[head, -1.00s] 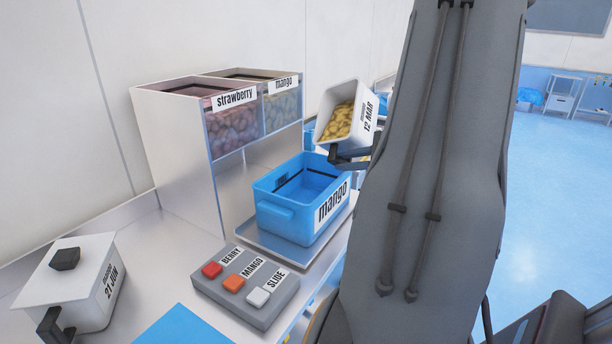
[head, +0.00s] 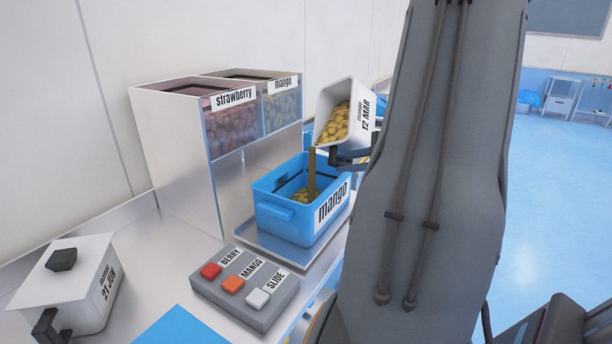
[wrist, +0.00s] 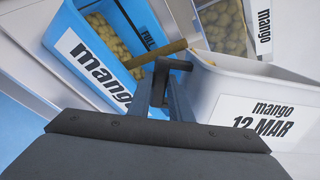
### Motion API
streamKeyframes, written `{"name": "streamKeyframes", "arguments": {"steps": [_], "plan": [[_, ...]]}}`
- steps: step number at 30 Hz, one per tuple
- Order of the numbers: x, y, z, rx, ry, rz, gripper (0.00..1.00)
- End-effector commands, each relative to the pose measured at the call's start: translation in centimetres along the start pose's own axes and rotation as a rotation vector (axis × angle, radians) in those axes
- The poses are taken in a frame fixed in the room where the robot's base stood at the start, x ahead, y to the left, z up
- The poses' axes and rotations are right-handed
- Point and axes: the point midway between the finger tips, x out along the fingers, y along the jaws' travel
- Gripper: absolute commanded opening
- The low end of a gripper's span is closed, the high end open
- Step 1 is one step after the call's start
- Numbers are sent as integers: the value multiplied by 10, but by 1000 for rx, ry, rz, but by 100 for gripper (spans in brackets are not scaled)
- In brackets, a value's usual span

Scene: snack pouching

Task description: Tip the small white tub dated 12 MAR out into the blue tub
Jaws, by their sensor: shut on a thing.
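The small white tub labelled mango 12 MAR (head: 326,92) is tilted over the blue tub (head: 272,214) in the head view. Yellow pieces still show inside it, and a brownish-yellow stream (head: 312,172) falls from its lower edge into the blue tub. The blue tub, labelled mango, holds some yellow pieces on its floor. My gripper (head: 338,156) is shut on the white tub at its lower side. In the wrist view, the gripper (wrist: 172,68) lies between the blue tub (wrist: 62,20) and the white tub (wrist: 215,88); the stream shows beyond it.
A strawberry and mango dispenser (head: 180,150) stands behind the blue tub, which sits on a metal tray (head: 248,236). A button box (head: 240,306) stands in front. A lidded white tub dated 21 JUN (head: 62,290) is at the left. My arm hides the right of the counter.

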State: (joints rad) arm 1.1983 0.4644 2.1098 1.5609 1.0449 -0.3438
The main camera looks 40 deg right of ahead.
Motion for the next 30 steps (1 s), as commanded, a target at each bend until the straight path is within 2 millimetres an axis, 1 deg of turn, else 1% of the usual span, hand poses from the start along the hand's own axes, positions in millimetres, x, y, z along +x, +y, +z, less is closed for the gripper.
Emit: {"name": "streamKeyframes", "arguments": {"steps": [30], "plan": [[2,3,-4,-97,55,-2,0]]}}
